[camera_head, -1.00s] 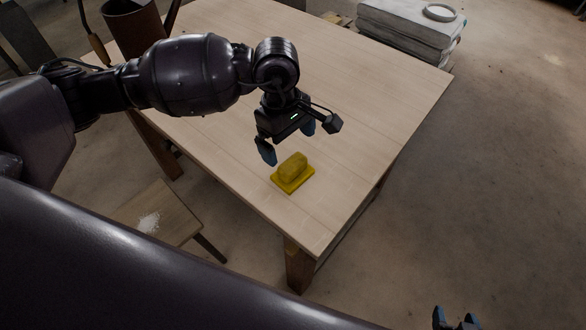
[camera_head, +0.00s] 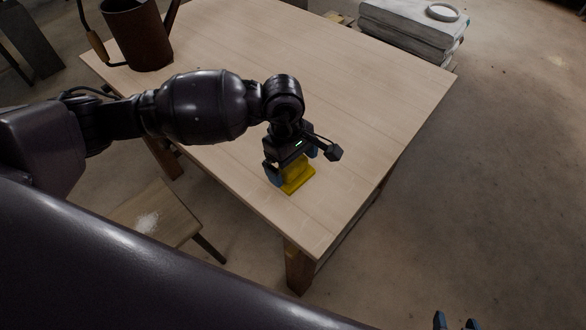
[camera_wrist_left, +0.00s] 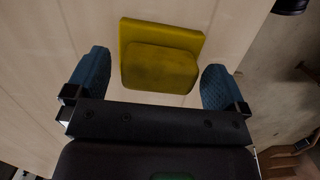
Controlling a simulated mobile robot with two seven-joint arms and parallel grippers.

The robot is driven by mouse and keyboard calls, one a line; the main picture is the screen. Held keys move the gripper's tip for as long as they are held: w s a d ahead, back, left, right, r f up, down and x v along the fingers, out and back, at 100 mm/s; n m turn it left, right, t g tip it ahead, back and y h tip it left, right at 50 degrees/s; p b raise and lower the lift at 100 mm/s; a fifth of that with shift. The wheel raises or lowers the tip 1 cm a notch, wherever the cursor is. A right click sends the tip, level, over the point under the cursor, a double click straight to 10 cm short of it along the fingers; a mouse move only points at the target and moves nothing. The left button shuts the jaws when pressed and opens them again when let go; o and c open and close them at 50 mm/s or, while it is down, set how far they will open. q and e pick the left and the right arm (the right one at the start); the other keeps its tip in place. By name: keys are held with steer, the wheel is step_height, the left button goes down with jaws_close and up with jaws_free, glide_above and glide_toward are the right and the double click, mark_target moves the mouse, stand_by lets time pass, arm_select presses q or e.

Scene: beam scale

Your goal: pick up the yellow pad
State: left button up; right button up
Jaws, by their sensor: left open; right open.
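The yellow pad (camera_head: 298,184) lies on the wooden table near its front corner, a flat base with a raised block on top. My left gripper (camera_head: 292,168) is directly over it, open, and hides part of the block in the head view. In the left wrist view the yellow pad (camera_wrist_left: 160,60) sits between the two blue fingertips of my left gripper (camera_wrist_left: 158,82), with a gap on each side. My right gripper (camera_head: 456,322) is open and empty at the bottom edge of the head view, away from the table.
The table (camera_head: 345,110) is mostly bare around the pad. A brown watering can (camera_head: 137,35) stands at its far left. A wooden stool (camera_head: 165,212) is at the front left. Stacked grey slabs (camera_head: 405,30) with a white ring (camera_head: 442,12) lie behind the table.

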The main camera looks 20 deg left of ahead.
arm_select(q)
steer(key=c, duration=0.7)
steer(key=shift+c, duration=1.3)
arm_select(e)
steer(key=shift+f, duration=0.2)
arm_select(q)
steer(key=shift+r, duration=0.1)
step_height(320, 180, up, 20)
steer(key=p, duration=0.2)
arm_select(e)
steer(key=shift+s+d+r, duration=0.15)
steer(key=shift+s+r, duration=0.05)
steer(key=shift+r, duration=0.65)
